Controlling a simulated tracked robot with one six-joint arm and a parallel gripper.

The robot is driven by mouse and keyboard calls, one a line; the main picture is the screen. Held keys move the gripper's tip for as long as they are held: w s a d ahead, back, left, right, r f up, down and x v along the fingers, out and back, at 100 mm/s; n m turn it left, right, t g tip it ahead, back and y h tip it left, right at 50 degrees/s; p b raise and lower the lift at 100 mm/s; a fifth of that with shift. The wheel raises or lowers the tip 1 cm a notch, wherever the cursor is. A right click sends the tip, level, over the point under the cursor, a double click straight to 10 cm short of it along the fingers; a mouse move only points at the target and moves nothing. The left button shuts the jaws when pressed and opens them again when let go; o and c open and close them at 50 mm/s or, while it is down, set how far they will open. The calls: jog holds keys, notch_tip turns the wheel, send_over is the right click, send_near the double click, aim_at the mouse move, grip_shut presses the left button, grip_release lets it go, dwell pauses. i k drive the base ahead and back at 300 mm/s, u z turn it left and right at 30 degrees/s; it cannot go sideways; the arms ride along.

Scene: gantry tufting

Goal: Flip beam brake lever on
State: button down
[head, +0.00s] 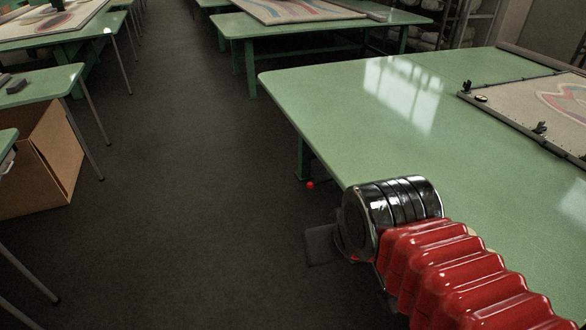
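My arm comes in from the lower right, with a red ribbed sleeve and a shiny black ringed wrist. A dark flat part of my gripper (322,245) shows to the left of the wrist, over the dark floor. The wrist hides the rest, so I cannot tell if it is open or shut. A small red knob (310,185) shows beyond the gripper, low beside the near green table's left edge. It may be the tip of the brake lever. I cannot make out a lever shaft, its position or the beam.
The green table (330,105) fills the right side and carries a framed tufted cloth (545,95). A dark aisle (165,130) lies open to the left. A cardboard box (50,150) stands under a table at left. More green tables stand behind.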

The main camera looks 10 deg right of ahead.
aim_at(310, 185)
jog(key=u, duration=0.15)
jog(key=i, duration=0.7)
jog(key=u, duration=0.55)
jog(key=i, duration=1.3)
jog(key=u, duration=0.35)
